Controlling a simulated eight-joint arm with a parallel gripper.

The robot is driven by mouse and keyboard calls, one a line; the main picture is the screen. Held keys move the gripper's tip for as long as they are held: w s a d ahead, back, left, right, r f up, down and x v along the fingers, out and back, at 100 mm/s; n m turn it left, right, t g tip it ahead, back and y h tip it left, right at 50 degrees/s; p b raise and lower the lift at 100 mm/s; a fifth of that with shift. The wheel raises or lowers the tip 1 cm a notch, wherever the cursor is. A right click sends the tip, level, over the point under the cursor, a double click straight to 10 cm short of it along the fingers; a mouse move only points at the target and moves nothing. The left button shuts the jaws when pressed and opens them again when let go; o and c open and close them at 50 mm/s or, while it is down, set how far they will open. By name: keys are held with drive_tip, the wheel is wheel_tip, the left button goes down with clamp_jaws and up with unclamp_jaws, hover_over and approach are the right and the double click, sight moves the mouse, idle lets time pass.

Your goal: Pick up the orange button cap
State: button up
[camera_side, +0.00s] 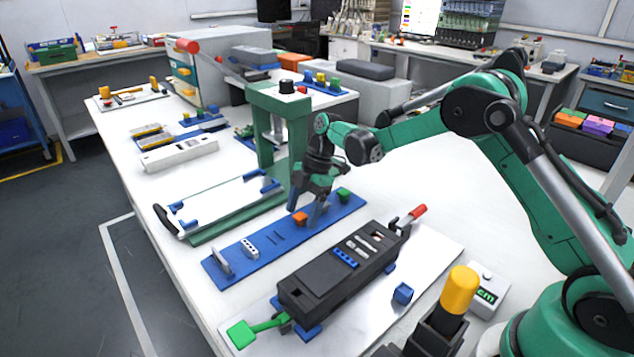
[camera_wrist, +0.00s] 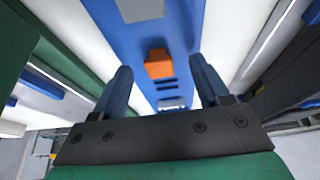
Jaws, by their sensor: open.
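The orange button cap (camera_side: 300,218) sits on the long blue board (camera_side: 226,272), towards its right half in the side view. In the wrist view the orange cap (camera_wrist: 158,64) lies ahead of and between my two blue fingers. My gripper (camera_side: 311,208) points down over the board, close to the cap, with its fingers apart. In the wrist view my gripper (camera_wrist: 162,84) is open and empty, one finger on each side of the cap. I cannot tell how high the fingertips are above the board.
The blue board also bears a green cap (camera_side: 343,194) and a white slotted block (camera_side: 250,247). A dark fixture (camera_side: 310,292) with a red-tipped handle stands in front. A green press (camera_side: 267,135) stands close behind my gripper. White table shows to the right.

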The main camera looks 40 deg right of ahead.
sight(302, 214)
drive_tip(key=shift+a+f, duration=0.15)
drive_tip(key=shift+f, duration=0.15)
drive_tip(key=shift+c, duration=0.2)
clamp_jaws()
wheel_tip(302, 214, up, 20)
idle(0.4)
